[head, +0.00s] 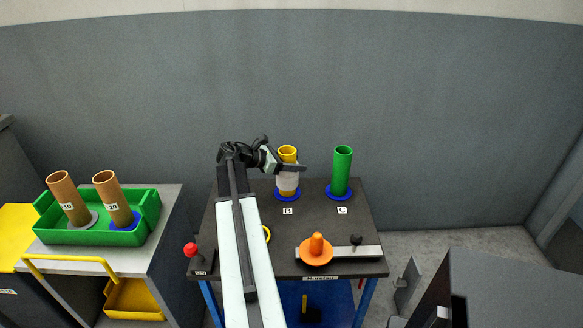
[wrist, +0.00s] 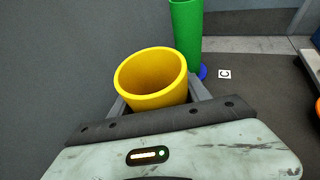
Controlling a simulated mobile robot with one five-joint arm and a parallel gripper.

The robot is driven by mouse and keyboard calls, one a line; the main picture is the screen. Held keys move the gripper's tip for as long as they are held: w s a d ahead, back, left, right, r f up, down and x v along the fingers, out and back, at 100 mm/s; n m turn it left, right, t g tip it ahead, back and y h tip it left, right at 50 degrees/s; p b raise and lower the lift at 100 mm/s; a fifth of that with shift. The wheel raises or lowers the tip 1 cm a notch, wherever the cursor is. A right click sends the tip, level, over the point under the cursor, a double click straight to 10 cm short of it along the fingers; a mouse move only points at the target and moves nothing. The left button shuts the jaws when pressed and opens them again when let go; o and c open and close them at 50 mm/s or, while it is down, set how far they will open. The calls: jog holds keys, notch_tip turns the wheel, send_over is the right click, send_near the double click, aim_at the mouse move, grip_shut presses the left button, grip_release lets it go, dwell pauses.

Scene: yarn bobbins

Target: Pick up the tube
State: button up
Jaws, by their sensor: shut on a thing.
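A yellow tube (head: 288,154) with a whitish band around its lower part stands upright at the blue ring (head: 281,196) by label B. My gripper (head: 290,167) is shut on the yellow tube near its top. In the wrist view the tube's open yellow mouth (wrist: 151,77) shows between the two fingers, with its lower part hidden by the gripper body. A green tube (head: 342,170) stands upright in a blue ring by label C, to the right and apart from my gripper. It also shows in the wrist view (wrist: 187,35).
An orange cone-shaped piece (head: 317,250) and a metal bar lie at the front of the dark table (head: 365,220). A red knob (head: 190,249) is at its front left. A green tray (head: 152,207) on the left table holds two brown tubes. A grey wall stands behind.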

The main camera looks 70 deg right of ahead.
notch_tip(320, 180, up, 10)
jog(key=p, duration=0.9)
jog(key=shift+p, duration=0.4)
jog(key=shift+f, duration=0.1)
